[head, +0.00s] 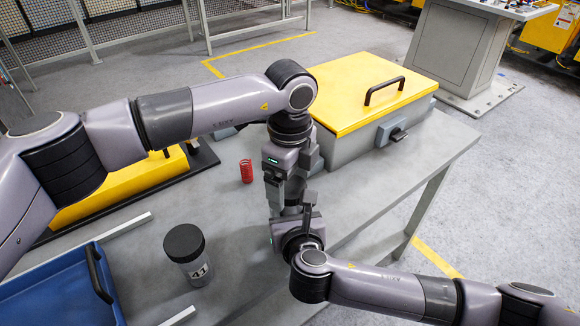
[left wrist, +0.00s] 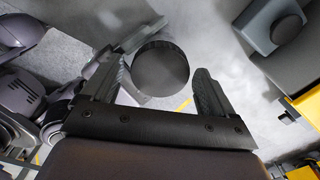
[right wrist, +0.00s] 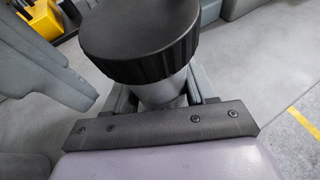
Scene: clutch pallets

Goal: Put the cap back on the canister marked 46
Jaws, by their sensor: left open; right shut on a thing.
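A grey canister (right wrist: 165,92) is shut in my right gripper (right wrist: 163,98), and a black ridged cap (right wrist: 140,40) sits at its top. I cannot see its number, nor whether the cap is fully seated. The cap's round top (left wrist: 160,68) also shows in the left wrist view, between the fingers of my open left gripper (left wrist: 162,72). In the head view my left gripper (head: 291,190) is directly above my right gripper (head: 299,222), and the arms mostly hide the held canister. Another canister, marked 41 (head: 187,256), stands upright on the table with a black cap on.
A grey case with a yellow lid (head: 360,88) and black handle stands at the back right of the table (head: 395,190). A red spring (head: 246,171) stands left of the grippers. A blue tray (head: 60,292) is at the front left. The table's right part is clear.

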